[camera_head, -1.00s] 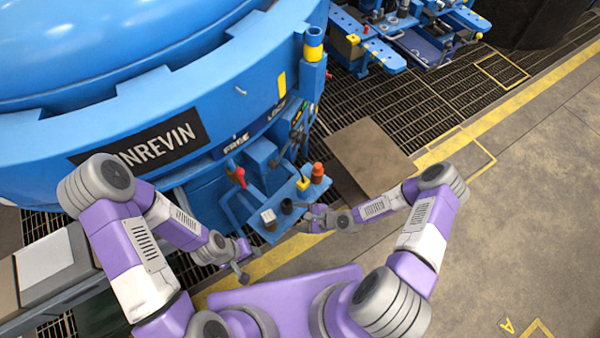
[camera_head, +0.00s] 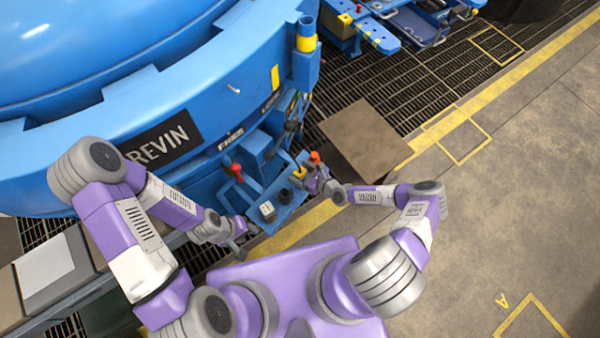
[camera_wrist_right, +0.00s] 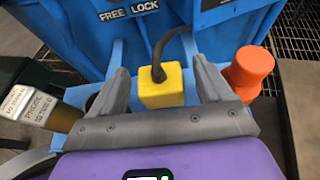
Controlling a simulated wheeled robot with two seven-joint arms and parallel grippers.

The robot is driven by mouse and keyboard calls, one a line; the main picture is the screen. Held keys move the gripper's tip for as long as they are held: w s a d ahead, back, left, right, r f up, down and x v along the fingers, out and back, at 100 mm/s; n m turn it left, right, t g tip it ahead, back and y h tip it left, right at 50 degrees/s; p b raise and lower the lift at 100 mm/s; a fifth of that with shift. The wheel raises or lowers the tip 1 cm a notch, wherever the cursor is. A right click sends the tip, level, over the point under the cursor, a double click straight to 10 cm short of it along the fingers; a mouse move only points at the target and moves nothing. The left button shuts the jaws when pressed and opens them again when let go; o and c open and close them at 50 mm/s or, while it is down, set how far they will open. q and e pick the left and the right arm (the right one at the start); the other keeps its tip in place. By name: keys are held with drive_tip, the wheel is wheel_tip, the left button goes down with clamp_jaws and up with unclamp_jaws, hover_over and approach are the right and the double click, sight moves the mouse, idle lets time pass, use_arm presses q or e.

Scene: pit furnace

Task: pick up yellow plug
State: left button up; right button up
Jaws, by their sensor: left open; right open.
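The yellow plug (camera_wrist_right: 161,88) is a small block with a dark cable from its top. In the right wrist view it stands upright between the two fingers of my right gripper (camera_wrist_right: 160,68), with gaps on both sides. In the head view the plug (camera_head: 299,172) is small on the blue shelf, and my right gripper (camera_head: 316,180) is right beside it, partly covering the shelf. My right gripper is open and empty. My left gripper (camera_head: 239,249) is open and empty, left of and below the shelf.
An orange-red knob (camera_wrist_right: 249,66) stands close to the right finger. A labelled brown cylinder (camera_wrist_right: 40,108) lies to the left. The blue shelf (camera_head: 273,220) also carries a white-labelled item and a dark round piece. The large blue furnace (camera_head: 60,160) rises behind.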

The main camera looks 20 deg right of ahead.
drive_tip(key=shift+x, duration=1.2)
drive_tip(key=shift+r, duration=0.1)
drive_tip(key=c, duration=1.1)
